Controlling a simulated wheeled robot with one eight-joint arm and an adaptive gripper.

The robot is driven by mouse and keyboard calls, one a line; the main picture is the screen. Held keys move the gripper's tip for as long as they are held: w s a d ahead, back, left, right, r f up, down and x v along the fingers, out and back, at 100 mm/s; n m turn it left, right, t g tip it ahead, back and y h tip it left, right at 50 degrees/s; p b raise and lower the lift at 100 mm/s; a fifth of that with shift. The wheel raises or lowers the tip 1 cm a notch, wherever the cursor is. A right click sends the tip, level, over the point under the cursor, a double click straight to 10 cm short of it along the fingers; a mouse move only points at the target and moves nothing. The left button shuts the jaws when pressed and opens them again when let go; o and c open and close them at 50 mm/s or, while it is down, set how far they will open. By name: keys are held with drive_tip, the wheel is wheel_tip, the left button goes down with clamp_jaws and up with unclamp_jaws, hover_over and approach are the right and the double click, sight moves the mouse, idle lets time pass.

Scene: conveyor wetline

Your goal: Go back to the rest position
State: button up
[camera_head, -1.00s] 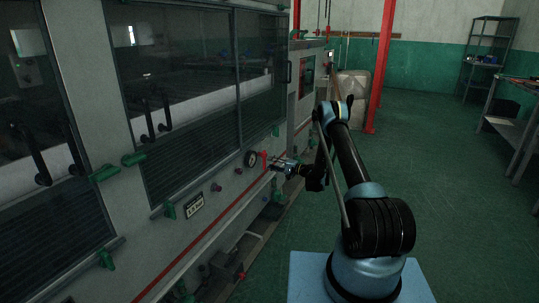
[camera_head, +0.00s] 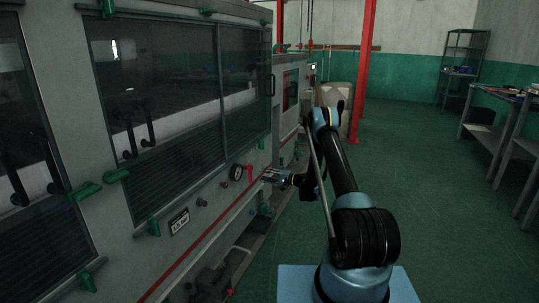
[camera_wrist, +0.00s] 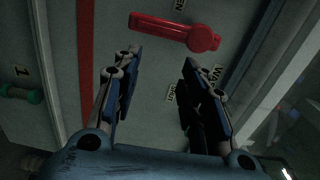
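My gripper (camera_head: 268,178) is beside the front panel of the grey machine. In the wrist view my gripper (camera_wrist: 160,80) is open, with its two blue-padded fingers apart and nothing between them. A red lever handle (camera_head: 250,173) sits on the panel just left of my gripper in the head view. In the wrist view the red handle (camera_wrist: 175,33) lies crosswise beyond the fingertips, with a visible gap to them. Labels around it read partly "EN", "WA" and "SHUT". My arm reaches from its base at lower right toward the machine.
A red post (camera_head: 364,75) stands behind my arm. A workbench (camera_head: 492,125) and shelf rack (camera_head: 462,65) stand at right. The green floor (camera_head: 440,190) between is clear.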

drive_tip(key=s+d+r+n+g+h, duration=0.1)
drive_tip(key=s+d+r+h, duration=0.15)
drive_tip(key=r, duration=0.65)
drive_tip(key=s+d+r+n+g+h, duration=0.1)
drive_tip(key=s+r, duration=0.2)
drive_tip(key=r, duration=0.6)
drive_tip(key=s+d+r+h, duration=0.25)
drive_tip(key=s+r, duration=0.25)
drive_tip(key=s, duration=0.4)
drive_tip(key=s+d+r+n+h, duration=0.15)
drive_tip(key=s+d+r, duration=0.25)
drive_tip(key=s, duration=0.4)
drive_tip(key=s+d+r+h, duration=0.2)
drive_tip(key=s+d+r, duration=0.25)
drive_tip(key=s, duration=0.45)
drive_tip(key=s+d+f+h, duration=0.2)
drive_tip(key=s+d+f, duration=0.1)
drive_tip(key=s, duration=0.7)
drive_tip(key=s+d+f+g+h, duration=0.1)
drive_tip(key=s+d+f+h, duration=0.2)
drive_tip(key=s+d, duration=0.3)
drive_tip(key=s+d+f+h, duration=0.2)
drive_tip(key=s+d, duration=0.3)
drive_tip(key=s, duration=1.1)
drive_tip(key=shift+f+g, duration=0.4)
drive_tip(key=shift+f, duration=0.05)
drive_tip(key=shift+d+n, duration=0.1)
drive_tip(key=shift+n, duration=0.15)
